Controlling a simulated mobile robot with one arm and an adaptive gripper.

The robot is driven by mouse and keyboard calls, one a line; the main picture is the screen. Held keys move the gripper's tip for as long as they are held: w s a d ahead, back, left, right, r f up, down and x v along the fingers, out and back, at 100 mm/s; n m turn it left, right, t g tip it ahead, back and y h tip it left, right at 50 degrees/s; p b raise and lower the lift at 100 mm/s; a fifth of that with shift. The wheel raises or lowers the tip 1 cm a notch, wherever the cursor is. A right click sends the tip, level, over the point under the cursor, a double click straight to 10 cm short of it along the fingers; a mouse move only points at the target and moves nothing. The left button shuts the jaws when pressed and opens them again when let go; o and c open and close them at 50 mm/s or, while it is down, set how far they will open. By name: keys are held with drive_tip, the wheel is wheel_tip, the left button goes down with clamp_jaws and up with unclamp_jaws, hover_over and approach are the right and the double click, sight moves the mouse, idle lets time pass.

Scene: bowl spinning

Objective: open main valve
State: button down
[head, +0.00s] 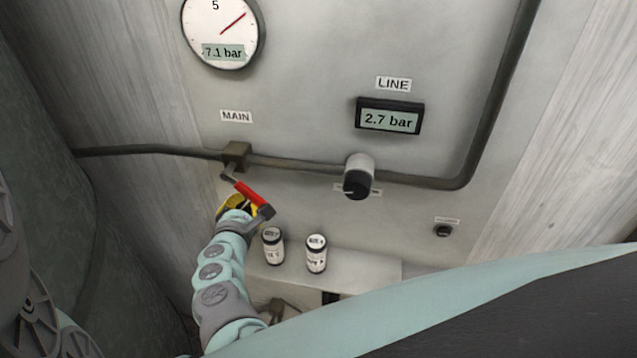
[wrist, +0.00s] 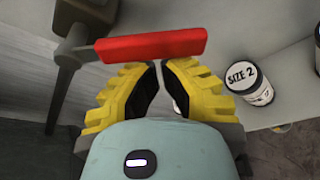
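The main valve (head: 237,154) is a dark block on the pipe under the MAIN label. Its red lever handle (head: 251,194) slants down to the right. The red handle also shows in the wrist view (wrist: 152,45), lying crosswise just beyond my fingertips. My gripper (head: 236,203) is right by the handle, partly hidden behind it in the head view. In the wrist view, the yellow fingers of my gripper (wrist: 160,66) come together at the tips with almost no gap. The handle is not between them. I cannot tell whether the fingertips touch the handle.
A round gauge (head: 222,32) reads 7.1 bar and the LINE display (head: 389,117) reads 2.7 bar. A black knob (head: 357,184) sits on the pipe at right. Two labelled canisters (head: 273,247) (head: 316,254) stand on the ledge (head: 365,272) right of my gripper.

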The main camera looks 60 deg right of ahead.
drive_tip(key=s+r+n+p, duration=0.1)
drive_tip(key=p, duration=0.1)
drive_tip(key=s+r+n+g+p, duration=0.1)
drive_tip(key=p, duration=0.1)
drive_tip(key=shift+d+n+g, duration=0.3)
drive_tip(key=shift+d+n, duration=0.05)
drive_tip(key=shift+n, duration=0.05)
drive_tip(key=n+p, duration=0.1)
drive_tip(key=s+r+n+g+p, duration=0.1)
drive_tip(key=p, duration=0.1)
drive_tip(key=r+n+p, duration=0.1)
drive_tip(key=p, duration=0.1)
drive_tip(key=shift+s+d+g+h, duration=0.25)
drive_tip(key=shift+d+g+h, duration=0.1)
drive_tip(key=shift+g+h, duration=0.05)
